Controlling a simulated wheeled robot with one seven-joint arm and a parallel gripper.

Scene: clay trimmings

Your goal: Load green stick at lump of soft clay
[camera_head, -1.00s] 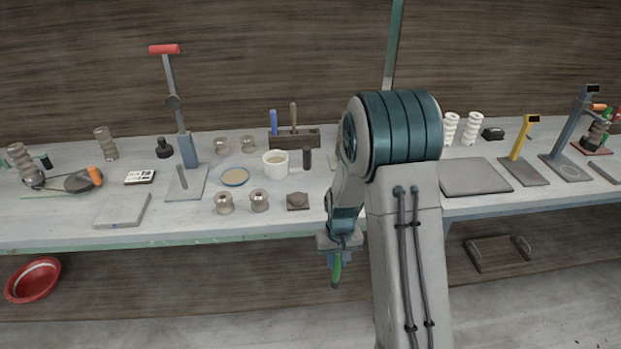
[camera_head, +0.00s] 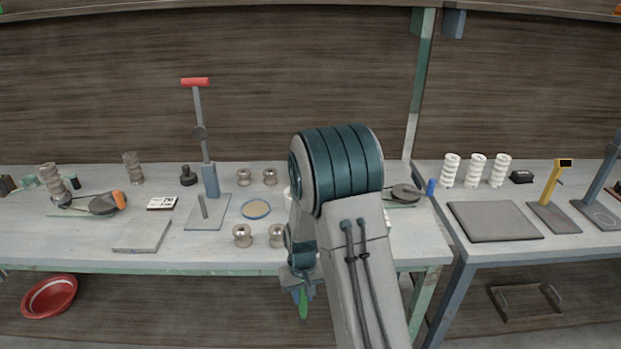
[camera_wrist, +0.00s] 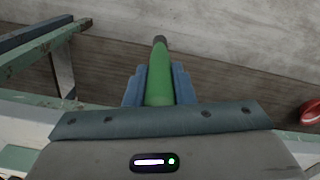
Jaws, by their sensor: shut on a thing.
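The green stick (camera_head: 303,307) hangs below my gripper (camera_head: 303,291), in front of the bench and lower than its top. In the wrist view the green stick (camera_wrist: 159,82) has a dark tip and lies between the two blue fingers of my gripper (camera_wrist: 159,85). The fingers are shut on it, and the tip extends beyond them. I cannot make out the lump of soft clay now; my arm covers the middle of the bench. A small brown lump on a dark square showed there earlier.
The left bench (camera_head: 90,240) holds a grey slab (camera_head: 142,236), a red-handled press (camera_head: 210,182), a round blue-rimmed dish (camera_head: 256,210) and several spools. The right bench carries a dark flat board (camera_head: 495,221) and white ribbed columns. A red bowl (camera_head: 50,297) is below the left bench.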

